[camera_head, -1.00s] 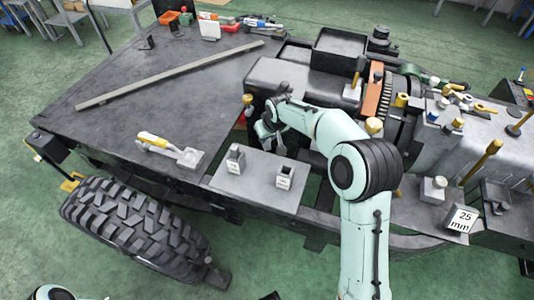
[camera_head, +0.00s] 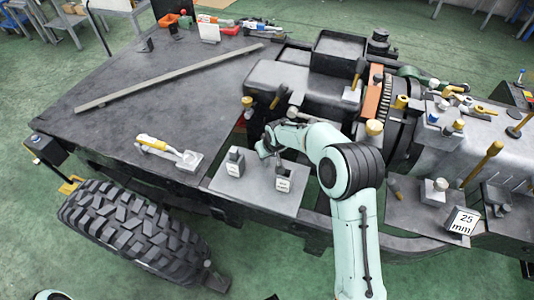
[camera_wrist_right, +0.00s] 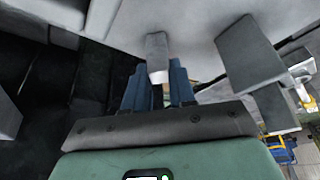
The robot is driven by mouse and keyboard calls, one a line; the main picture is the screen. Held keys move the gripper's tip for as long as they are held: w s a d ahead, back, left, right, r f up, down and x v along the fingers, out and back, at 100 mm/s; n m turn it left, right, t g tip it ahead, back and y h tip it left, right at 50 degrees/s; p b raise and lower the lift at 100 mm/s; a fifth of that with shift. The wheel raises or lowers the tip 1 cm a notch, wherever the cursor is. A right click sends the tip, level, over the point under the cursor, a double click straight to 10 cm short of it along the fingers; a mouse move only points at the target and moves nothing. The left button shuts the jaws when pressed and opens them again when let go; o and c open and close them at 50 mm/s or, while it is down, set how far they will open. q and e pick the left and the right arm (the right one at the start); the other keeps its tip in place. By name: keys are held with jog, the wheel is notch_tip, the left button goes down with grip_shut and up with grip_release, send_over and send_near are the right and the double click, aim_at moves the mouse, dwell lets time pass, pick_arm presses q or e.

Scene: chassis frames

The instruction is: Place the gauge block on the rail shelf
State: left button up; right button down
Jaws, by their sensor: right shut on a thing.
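My right gripper (camera_head: 265,148) is low over the back of a grey plate-like shelf (camera_head: 258,198) at the chassis's near edge. In the wrist view its blue fingers (camera_wrist_right: 157,88) are shut on a small grey block with a white lower end (camera_wrist_right: 157,52), which I take for the gauge block. In the head view the held block is not clear behind the hand. Two labelled grey blocks stand on the shelf, one at left (camera_head: 235,163) and one at right (camera_head: 283,179). I cannot tell whether the held block touches the shelf. My left gripper is out of view.
A yellow-handled tool (camera_head: 152,142) and a small grey block (camera_head: 189,160) lie left of the shelf. A large tyre (camera_head: 140,235) is below. A long bar (camera_head: 165,76) lies on the broad dark deck (camera_head: 110,120).

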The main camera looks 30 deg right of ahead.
jog(key=c, duration=0.9)
grip_release()
jog(key=shift+c, duration=0.2)
jog(key=shift+r, duration=0.1)
jog(key=shift+r, duration=0.4)
jog(key=v, duration=1.1)
jog(key=shift+s, duration=0.15)
jog(key=shift+r, duration=0.1)
